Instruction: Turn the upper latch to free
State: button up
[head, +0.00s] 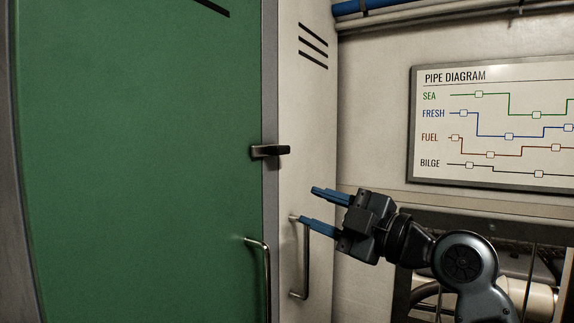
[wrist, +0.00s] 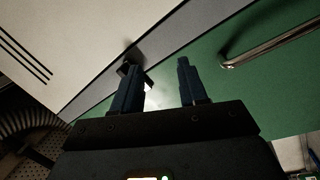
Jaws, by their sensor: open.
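The upper latch (head: 270,150) is a small dark lever on a metal plate at the right edge of the green door (head: 140,160). In the head view it lies horizontally, its dark end reaching right across the grey frame strip. My gripper (head: 308,206) is open and empty, to the right of the latch and lower in the picture, with blue fingers pointing left. In the wrist view the latch (wrist: 128,67) shows just beyond the tip of the left finger, partly hidden by it; my gripper (wrist: 158,76) has its fingers apart. I cannot tell whether the finger touches the latch.
A curved metal handle (head: 264,275) is on the green door below the latch. Another metal handle (head: 304,258) is on the pale panel, behind my gripper in the picture. A pipe diagram board (head: 495,128) hangs at the right. The pale panel around the latch's right side is clear.

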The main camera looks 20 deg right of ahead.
aim_at(285, 150)
notch_tip(285, 150, up, 9)
jog(key=d+n+g+y, duration=0.1)
jog(key=n+g+y, duration=0.15)
jog(key=n, duration=0.45)
jog(key=shift+n+h, duration=0.3)
jog(key=shift+h, duration=0.05)
jog(key=shift+p+x, duration=1.1)
jog(key=shift+x, duration=2.75)
grip_shut()
